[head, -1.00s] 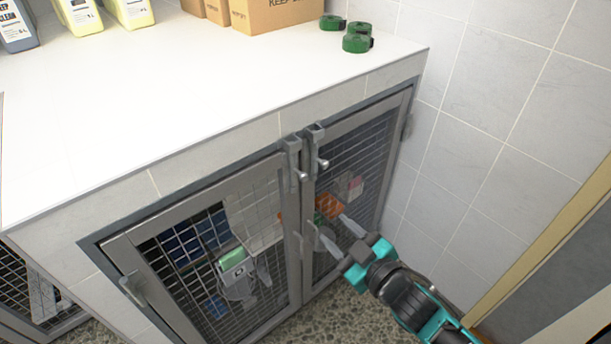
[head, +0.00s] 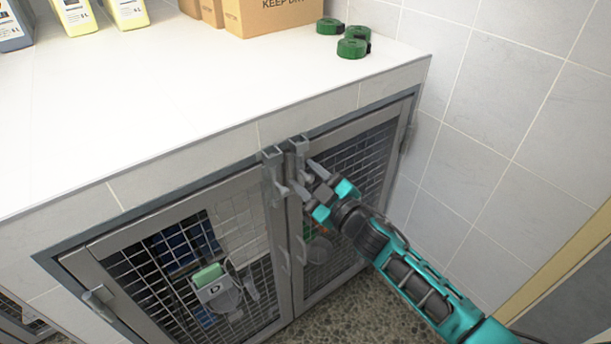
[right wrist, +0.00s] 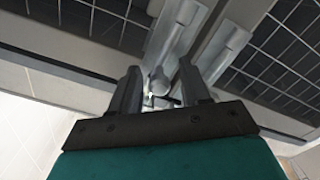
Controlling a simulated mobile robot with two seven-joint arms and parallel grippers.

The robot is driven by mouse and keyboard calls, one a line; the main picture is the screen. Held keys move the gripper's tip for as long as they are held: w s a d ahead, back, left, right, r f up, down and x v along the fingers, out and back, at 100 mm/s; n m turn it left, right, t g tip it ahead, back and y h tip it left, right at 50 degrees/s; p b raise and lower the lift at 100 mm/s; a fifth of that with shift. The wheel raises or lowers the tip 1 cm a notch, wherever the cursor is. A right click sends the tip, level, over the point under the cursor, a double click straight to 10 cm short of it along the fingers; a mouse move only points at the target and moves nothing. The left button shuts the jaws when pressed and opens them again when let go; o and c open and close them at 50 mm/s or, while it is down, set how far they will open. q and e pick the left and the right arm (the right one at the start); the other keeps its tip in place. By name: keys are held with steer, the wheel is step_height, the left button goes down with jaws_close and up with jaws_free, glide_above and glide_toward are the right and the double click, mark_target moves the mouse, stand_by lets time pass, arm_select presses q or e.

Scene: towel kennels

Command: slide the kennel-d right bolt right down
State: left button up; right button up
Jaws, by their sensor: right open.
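The kennel with the D tag (head: 215,288) has two mesh doors that meet at a middle post. The right bolt (head: 298,150) is a grey metal bolt at the top of the right door, beside a similar left bolt (head: 272,165). My right gripper (head: 309,178) is open at the right bolt, with its fingertips close to the bolt's handle. In the right wrist view a round grey knob (right wrist: 159,82) shows between the two open fingers (right wrist: 160,92); I cannot tell whether they touch it. My left gripper is not in view.
The white counter (head: 150,120) lies above the doors, with bottles (head: 75,14), cardboard boxes (head: 270,18) and green rolls (head: 352,46) at its back. A tiled wall (head: 480,100) stands close on the right.

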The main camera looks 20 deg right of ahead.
steer(key=shift+w+a, duration=0.2)
steer(key=shift+w, duration=0.25)
jaws_close()
stand_by(0.3)
